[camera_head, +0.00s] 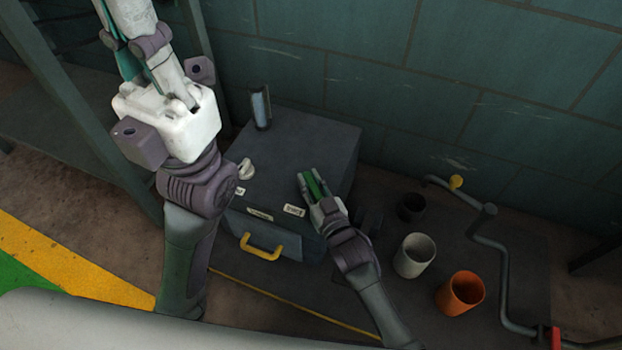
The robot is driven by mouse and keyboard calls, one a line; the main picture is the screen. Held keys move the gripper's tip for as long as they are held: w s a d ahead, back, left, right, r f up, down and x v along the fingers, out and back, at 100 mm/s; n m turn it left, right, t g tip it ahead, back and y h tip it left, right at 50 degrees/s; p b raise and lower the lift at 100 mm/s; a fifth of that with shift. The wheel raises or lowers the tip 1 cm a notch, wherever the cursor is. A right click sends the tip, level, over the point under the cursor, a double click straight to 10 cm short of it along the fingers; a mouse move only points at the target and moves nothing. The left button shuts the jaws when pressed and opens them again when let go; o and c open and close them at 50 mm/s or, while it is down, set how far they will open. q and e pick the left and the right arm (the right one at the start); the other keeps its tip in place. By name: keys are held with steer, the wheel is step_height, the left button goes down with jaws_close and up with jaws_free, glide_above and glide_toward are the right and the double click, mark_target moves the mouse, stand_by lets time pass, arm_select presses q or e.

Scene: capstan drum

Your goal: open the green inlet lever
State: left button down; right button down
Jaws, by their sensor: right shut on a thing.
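The green inlet lever (316,184) shows as a narrow green strip between the fingers of my right gripper (312,183). My right gripper is shut on it, over the right part of the top of a dark grey box (305,140). The fingers hide much of the lever, and its mount cannot be seen. My left arm rises on the left side of the view and leaves at the top edge. My left gripper is not in view.
The box has a white knob (246,168), small labels, a yellow handle (261,247) and a cylinder (261,107) at its back. Black (411,207), white (414,256) and orange (461,293) cups stand right of my right forearm. A bent pipe (489,225) runs farther right.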

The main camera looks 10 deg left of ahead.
stand_by(0.5)
steer(key=c, duration=1)
jaws_free()
steer(key=v, duration=1.2)
